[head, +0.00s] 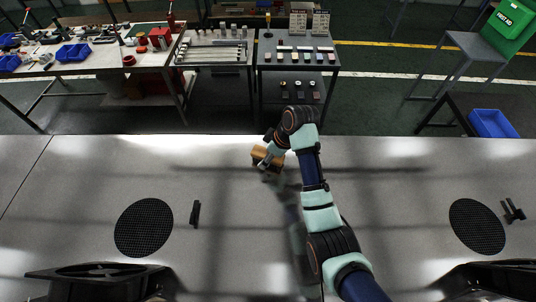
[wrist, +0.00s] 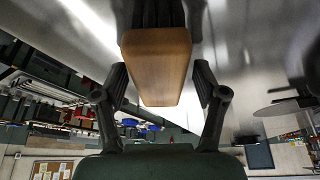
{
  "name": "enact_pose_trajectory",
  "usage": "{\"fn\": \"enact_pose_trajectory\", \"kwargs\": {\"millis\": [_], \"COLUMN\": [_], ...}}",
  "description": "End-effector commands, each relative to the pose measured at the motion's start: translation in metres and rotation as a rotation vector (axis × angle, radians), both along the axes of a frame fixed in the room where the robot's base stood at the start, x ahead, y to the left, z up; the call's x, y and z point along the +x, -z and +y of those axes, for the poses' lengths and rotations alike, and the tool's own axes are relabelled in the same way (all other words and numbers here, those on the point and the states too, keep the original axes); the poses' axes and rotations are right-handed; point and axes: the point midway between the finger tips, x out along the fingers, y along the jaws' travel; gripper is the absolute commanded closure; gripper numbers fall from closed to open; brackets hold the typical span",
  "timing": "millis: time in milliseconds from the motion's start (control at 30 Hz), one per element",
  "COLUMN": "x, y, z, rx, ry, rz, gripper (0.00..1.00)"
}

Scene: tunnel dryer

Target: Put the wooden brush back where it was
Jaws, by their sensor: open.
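The wooden brush (head: 267,156) is a light brown block near the back edge of the steel surface (head: 90,180). In the wrist view the brush (wrist: 157,65) lies between my fingers, its wooden face towards the camera and a dark part behind it. My gripper (head: 264,162) is at the brush, with the arm reaching in from the lower right. In the wrist view my gripper (wrist: 161,85) is open, one finger on each side of the wood with a narrow gap at each. I cannot tell whether the brush rests on the surface.
Two round black mesh grilles (head: 144,227) (head: 477,227) are set in the surface. A small dark part (head: 195,213) lies by the left grille, another dark fitting (head: 513,211) by the right one. Tables with tools and parts stand beyond the back edge. The middle left is clear.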

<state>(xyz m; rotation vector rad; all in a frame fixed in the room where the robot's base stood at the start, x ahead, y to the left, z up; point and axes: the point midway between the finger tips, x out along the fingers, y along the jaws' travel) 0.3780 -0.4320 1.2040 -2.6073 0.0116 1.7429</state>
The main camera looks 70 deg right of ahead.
Motion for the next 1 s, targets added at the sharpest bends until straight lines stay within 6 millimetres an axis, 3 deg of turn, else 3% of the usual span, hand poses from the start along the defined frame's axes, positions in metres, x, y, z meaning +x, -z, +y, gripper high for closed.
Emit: {"fn": "enact_pose_trajectory", "kwargs": {"millis": [167,433,633,1000], "x": [-0.01,-0.036,-0.044,-0.046], "y": [-0.027,-0.099,-0.113,-0.112], "z": [-0.001,0.0,0.0,0.0], "rx": [-0.006,0.0,0.0,-0.001], "ry": [0.001,0.001,0.001,0.0], "rz": [-0.004,0.0,0.0,-0.001], "gripper": [0.29,0.29,0.29,0.29]}}
